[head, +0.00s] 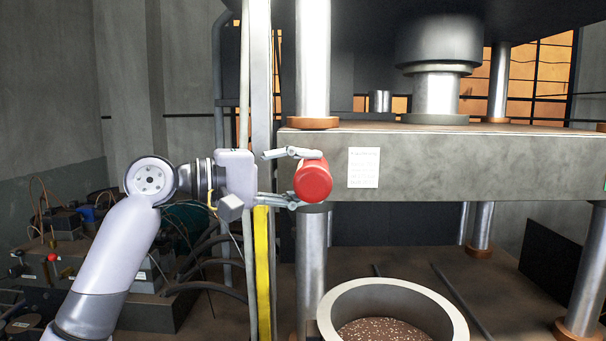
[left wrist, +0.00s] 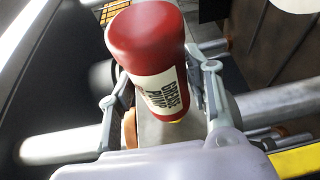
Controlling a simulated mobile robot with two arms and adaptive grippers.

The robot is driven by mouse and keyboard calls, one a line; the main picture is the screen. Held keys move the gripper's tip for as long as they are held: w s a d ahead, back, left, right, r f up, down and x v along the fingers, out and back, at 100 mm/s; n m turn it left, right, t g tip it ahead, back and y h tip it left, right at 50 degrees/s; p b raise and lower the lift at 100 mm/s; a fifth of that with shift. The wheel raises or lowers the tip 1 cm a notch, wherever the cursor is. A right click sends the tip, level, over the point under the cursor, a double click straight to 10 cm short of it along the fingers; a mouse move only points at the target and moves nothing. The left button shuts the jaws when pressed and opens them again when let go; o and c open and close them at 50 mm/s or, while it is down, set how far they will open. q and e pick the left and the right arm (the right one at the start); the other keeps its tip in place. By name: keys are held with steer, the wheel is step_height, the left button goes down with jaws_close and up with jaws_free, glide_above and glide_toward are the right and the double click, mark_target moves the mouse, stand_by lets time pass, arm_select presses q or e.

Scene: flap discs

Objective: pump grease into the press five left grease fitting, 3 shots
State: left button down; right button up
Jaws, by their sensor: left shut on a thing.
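My left gripper (head: 290,176) is shut on the red grease pump (head: 313,181), in front of the press's left column. In the head view the pump's round red end faces me. In the left wrist view the red pump (left wrist: 148,45) sits between the two fingers (left wrist: 160,108), with a white label reading "GREASE PUMP" and a bit of yellow at its lower end. The press's thick grey platen (head: 440,165) lies just behind and right of the pump. I cannot make out the left grease fitting; the pump or gripper may hide it. My right gripper is not in view.
A white notice (head: 363,168) is on the platen's front. A round grey tub (head: 455,318) with brown granular material stands below. A yellow strip (head: 262,270) and upright pipes stand beside the gripper. Hoses and machinery (head: 90,250) fill the lower left.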

mark_target(302, 181)
arm_select(q)
steer(key=shift+s+r, duration=0.1)
steer(key=shift+s, duration=0.65)
steer(key=shift+w+r+p, duration=0.1)
steer(key=shift+w+p, duration=0.6)
steer(key=shift+w, duration=0.15)
steer(key=shift+s, duration=0.8)
steer(key=shift+w+a+p, duration=0.1)
steer(key=shift+w+p, duration=0.5)
steer(key=shift+w, duration=0.2)
stand_by(0.4)
steer(key=shift+s, duration=0.95)
steer(key=shift+s+f, duration=0.2)
steer(key=shift+s, duration=0.6)
steer(key=shift+s+r, duration=0.1)
steer(key=shift+s, duration=3.5)
steer(key=shift+w, duration=0.1)
